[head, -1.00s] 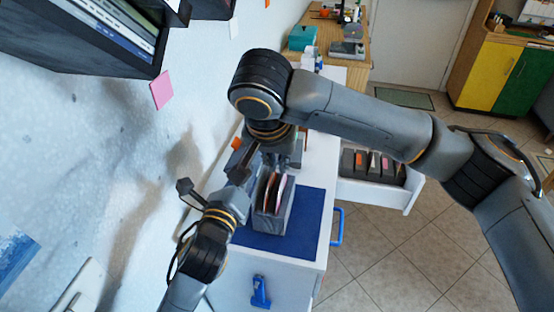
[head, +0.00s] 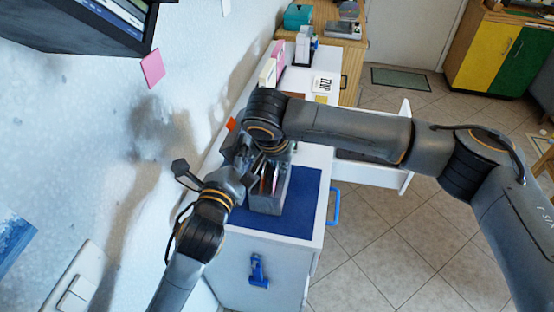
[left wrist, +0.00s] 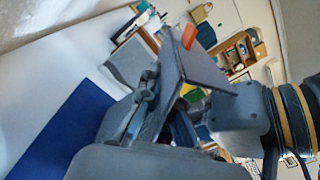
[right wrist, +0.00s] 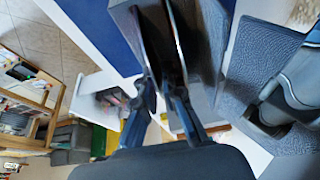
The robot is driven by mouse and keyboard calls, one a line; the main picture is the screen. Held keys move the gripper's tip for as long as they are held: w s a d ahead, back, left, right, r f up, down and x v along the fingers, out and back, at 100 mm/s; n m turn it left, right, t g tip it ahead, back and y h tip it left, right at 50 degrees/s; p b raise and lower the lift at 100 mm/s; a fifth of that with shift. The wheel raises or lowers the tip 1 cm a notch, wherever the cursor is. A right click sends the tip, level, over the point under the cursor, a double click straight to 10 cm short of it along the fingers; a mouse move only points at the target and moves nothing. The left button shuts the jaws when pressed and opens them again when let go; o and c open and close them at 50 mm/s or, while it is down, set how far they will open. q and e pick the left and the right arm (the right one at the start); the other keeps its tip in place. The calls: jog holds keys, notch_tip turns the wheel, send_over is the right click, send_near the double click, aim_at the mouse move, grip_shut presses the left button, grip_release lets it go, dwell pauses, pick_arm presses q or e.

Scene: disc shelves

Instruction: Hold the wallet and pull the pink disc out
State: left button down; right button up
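The grey wallet (head: 268,203) stands on the blue mat (head: 295,221) with several thin discs upright in it. A pale pinkish disc edge (head: 275,178) shows among them, partly hidden by my arms. My right gripper (head: 268,164) is over the wallet's far end. In the right wrist view its two fingers (right wrist: 160,78) are apart, with a pale disc edge (right wrist: 178,42) near them; contact is unclear. My left gripper (head: 248,178) is at the wallet's left side. In the left wrist view its fingers and nearby grey plates overlap, so its grip is unclear.
The white cabinet (head: 262,272) has a blue handle (head: 334,207) and an open drawer (head: 403,180) at right. The wall with a dark shelf (head: 75,28) is close on the left. Small items stand at the cabinet's far end.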

grip_shut()
jog(key=shift+r, duration=5.05)
pick_arm(q)
jog(key=c, duration=2)
grip_release()
jog(key=o, duration=0.6)
jog(key=shift+c, duration=0.2)
